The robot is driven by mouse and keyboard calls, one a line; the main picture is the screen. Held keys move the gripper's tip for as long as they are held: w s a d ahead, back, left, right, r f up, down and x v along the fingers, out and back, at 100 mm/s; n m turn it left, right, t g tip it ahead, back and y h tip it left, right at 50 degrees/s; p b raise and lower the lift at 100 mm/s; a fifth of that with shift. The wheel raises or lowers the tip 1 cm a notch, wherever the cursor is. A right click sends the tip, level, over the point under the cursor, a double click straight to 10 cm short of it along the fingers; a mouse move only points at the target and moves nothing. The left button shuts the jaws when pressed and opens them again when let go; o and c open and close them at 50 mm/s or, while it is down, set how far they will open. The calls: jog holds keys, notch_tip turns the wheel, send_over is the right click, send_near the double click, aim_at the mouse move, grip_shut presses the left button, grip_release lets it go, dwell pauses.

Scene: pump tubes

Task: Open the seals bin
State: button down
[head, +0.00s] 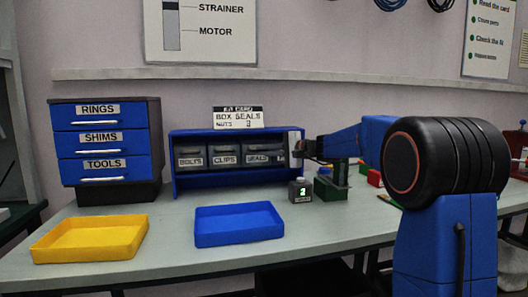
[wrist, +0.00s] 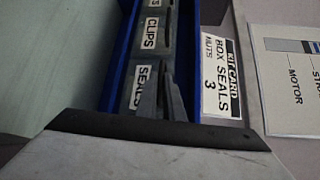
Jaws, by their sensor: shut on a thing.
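The seals bin (head: 257,158) is a dark grey bin with a white SEALS label. It is the rightmost labelled bin in the blue rack (head: 222,191), and it shows in the wrist view (wrist: 140,86). It appears shut, though my gripper hides part of it. My gripper (wrist: 161,97) reaches in from the right end of the rack, its dark fingers close together at the seals bin's lid edge. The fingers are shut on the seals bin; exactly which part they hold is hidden.
The clips bin (head: 226,160) and bolts bin (head: 190,162) stand to the left in the rack. A blue tray (head: 238,239) and yellow tray (head: 88,256) lie in front.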

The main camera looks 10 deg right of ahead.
jog(key=s+f, duration=0.3)
jog(key=f, duration=0.2)
jog(key=shift+s+f, duration=0.15)
jog(key=shift+f, duration=0.15)
dwell(0.7)
jog(key=shift+d+f, duration=0.1)
jog(key=shift+f, duration=0.2)
dwell(0.5)
jog(key=c, duration=1.9)
grip_release()
jog(key=shift+f, duration=0.1)
jog(key=shift+c, duration=0.2)
jog(key=shift+o, duration=0.2)
jog(key=v, duration=1.7)
jog(key=shift+s, duration=0.2)
jog(key=shift+c, duration=0.2)
